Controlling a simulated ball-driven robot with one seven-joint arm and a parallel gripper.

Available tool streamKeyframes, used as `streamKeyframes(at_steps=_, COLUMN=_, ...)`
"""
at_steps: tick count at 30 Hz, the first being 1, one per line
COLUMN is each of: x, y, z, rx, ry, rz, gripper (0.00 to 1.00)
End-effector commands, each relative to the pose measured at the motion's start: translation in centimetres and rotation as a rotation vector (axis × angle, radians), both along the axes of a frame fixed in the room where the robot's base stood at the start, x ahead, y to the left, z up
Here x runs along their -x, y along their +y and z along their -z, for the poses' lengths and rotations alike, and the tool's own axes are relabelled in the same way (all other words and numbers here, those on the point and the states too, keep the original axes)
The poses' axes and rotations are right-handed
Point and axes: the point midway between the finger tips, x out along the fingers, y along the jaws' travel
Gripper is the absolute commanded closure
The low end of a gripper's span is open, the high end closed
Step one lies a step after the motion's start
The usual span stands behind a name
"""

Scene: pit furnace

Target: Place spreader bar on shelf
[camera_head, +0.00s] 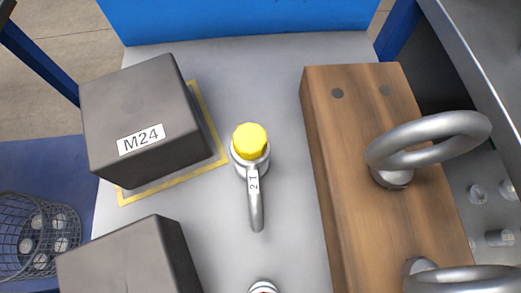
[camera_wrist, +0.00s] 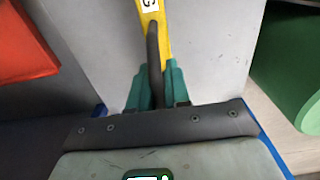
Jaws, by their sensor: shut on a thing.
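In the wrist view, my gripper (camera_wrist: 158,86) has green fingers and is shut on a dark, rounded bar-like part. This part joins a yellow piece (camera_wrist: 162,40) with a white label ending in "G"; I take this to be the spreader bar. Only its near part shows, as it runs out of the top of the picture. A flat grey surface (camera_wrist: 105,50) lies behind it; I cannot tell whether this is the shelf. My gripper and the yellow piece do not show in the head view.
The head view shows a grey worktop (camera_head: 285,60) with a dark M24 block (camera_head: 145,105), another dark block (camera_head: 125,255), a yellow-topped "2T" fitting (camera_head: 250,140) and a wooden block (camera_head: 345,170) with metal rings. A wire basket (camera_head: 40,230) stands left.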

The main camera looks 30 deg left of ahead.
Motion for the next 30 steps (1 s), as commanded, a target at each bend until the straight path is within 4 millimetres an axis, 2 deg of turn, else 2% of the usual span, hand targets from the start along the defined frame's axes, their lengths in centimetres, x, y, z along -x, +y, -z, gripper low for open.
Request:
streamKeyframes(at_steps=3, x=-0.1, y=0.1, z=0.0, rx=-0.002, ry=-0.003, rz=0.000, gripper=1.00)
streamKeyframes(at_steps=4, x=0.0, y=0.0, z=0.2, rx=0.000, ry=0.000, rz=0.000, gripper=0.81)
streamKeyframes(at_steps=12, x=0.0, y=0.0, z=0.2, rx=0.000, ry=0.000, rz=0.000, gripper=0.57)
streamKeyframes(at_steps=19, x=0.0, y=0.0, z=0.0, rx=0.000, ry=0.000, rz=0.000, gripper=0.57)
streamKeyframes(at_steps=22, x=0.0, y=0.0, z=-0.7, rx=0.000, ry=0.000, rz=0.000, gripper=0.57)
streamKeyframes(at_steps=26, x=-0.1, y=0.0, z=-2.7, rx=-0.001, ry=-0.001, rz=0.002, gripper=0.57)
streamKeyframes(at_steps=30, x=-0.1, y=0.0, z=-5.7, rx=-0.002, ry=-0.001, rz=0.001, gripper=0.57)
